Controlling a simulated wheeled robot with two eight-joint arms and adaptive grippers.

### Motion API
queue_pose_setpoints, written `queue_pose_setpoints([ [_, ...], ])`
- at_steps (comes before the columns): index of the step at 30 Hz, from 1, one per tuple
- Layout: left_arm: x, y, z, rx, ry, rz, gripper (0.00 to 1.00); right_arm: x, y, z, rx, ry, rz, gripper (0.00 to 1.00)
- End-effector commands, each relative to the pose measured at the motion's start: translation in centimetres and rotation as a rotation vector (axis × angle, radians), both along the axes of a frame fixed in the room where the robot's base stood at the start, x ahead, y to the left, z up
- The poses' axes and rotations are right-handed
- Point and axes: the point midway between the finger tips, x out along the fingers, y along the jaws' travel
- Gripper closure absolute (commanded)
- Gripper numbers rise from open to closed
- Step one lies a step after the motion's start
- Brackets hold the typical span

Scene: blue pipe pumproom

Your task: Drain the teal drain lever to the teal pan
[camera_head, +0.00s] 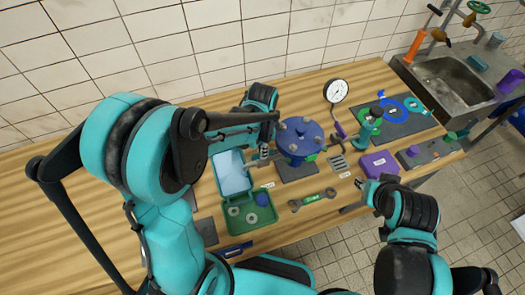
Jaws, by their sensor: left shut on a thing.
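The blue-topped pump (300,136) stands on a dark base plate near the middle of the bench. A pale blue-teal pan (232,174) sits to its left, empty as far as I see. My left gripper (264,152) is between the pan and the pump. It is shut on a small part at the pump's left side, which seems to be the drain lever; the fingers hide most of it. No liquid stream shows. My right gripper (361,184) is by the purple box, away from the pump; its jaws are too small to read.
A green tray (233,230) with washers and a blue ball touches the pan's front. A green-handled wrench (312,199), a purple box (379,164), a gauge (336,92) and a valve (370,122) stand around the pump. A sink (452,80) is at the right.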

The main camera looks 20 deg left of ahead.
Motion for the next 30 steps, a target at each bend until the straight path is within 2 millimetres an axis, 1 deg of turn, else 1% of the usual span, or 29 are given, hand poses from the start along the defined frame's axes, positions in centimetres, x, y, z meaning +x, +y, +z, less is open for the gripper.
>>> queue_pose_setpoints([
  [3, 0.0, 0.0, 0.0, 0.0, 0.0, 0.029, 1.0, 0.0, 0.0, -0.1, 0.0, 0.0, 0.0, 0.69],
  [10, 0.0, 0.0, 0.0, 0.0, 0.0, 0.028, 1.0, 0.0, 0.0, 0.0, 0.0, 0.0, 0.0, 0.69],
  [11, 0.0, 0.0, 0.0, 0.0, 0.0, 0.028, 0.84, 0.0, 0.0, 0.0, 0.0, 0.0, 0.0, 0.69],
  [12, 0.0, 0.0, 0.0, 0.0, 0.0, 0.028, 0.74, 0.0, 0.0, 0.0, 0.0, 0.0, 0.0, 0.69],
  [13, 0.0, 0.0, 0.0, 0.0, 0.0, 0.027, 0.69, 0.0, 0.0, 0.0, 0.0, 0.0, 0.0, 0.69],
  [23, 0.0, 0.0, 0.2, 0.0, 0.0, 0.026, 0.69, 0.0, 0.0, 0.0, 0.0, 0.0, 0.0, 0.69],
  [26, 0.0, 0.0, 1.1, 0.0, 0.0, 0.026, 0.69, 0.0, 0.0, 0.0, 0.0, 0.0, 0.0, 0.69],
  [29, 0.0, 0.0, 2.8, 0.0, 0.0, 0.026, 0.69, 0.0, 0.0, 0.0, 0.0, 0.0, 0.0, 0.69],
  [30, -0.1, 0.0, 3.7, 0.0, 0.0, 0.026, 0.69, 0.0, 0.0, 0.0, 0.0, 0.0, 0.0, 0.69],
])
